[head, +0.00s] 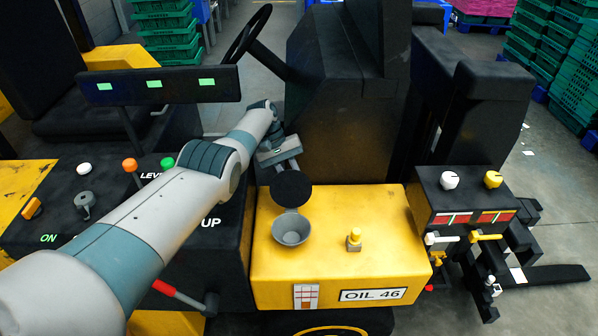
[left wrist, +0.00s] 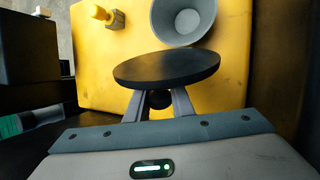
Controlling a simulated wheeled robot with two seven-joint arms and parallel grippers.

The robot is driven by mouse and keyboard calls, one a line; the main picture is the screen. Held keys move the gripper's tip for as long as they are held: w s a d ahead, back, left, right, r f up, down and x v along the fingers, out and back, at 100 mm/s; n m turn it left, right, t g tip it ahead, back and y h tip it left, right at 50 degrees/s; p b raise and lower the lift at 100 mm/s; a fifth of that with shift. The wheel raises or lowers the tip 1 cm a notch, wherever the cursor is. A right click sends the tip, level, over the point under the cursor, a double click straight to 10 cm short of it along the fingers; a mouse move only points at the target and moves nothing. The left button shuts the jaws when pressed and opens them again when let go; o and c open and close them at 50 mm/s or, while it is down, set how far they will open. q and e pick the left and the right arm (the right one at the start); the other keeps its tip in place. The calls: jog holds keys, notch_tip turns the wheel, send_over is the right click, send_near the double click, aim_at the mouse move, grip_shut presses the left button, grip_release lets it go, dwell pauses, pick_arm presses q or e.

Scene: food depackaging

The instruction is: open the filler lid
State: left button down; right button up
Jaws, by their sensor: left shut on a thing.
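The filler lid (head: 291,188) is a round black disc, raised and tilted back behind the grey filler opening (head: 291,229) on the yellow housing. The opening is uncovered and its bowl shows inside. My left gripper (head: 286,163) is behind the lid, reaching in from the left. In the left wrist view, the lid (left wrist: 167,66) stands just beyond the fingers of my left gripper (left wrist: 160,100), which are shut on the dark knob (left wrist: 160,99) of the lid. The grey opening (left wrist: 184,20) shows past the lid. My right gripper is not in view.
A yellow-capped dipstick (head: 354,240) stands on the yellow housing (head: 330,270) to the right of the opening. A black seat-like block (head: 345,90) rises behind. A control box (head: 465,195) with white and yellow knobs is at right. A red-handled lever (head: 178,296) is at lower left.

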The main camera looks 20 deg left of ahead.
pick_arm(q)
jog(key=shift+f, duration=0.1)
dwell(0.4)
jog(key=c, duration=1.6)
grip_release()
jog(key=shift+o, duration=0.2)
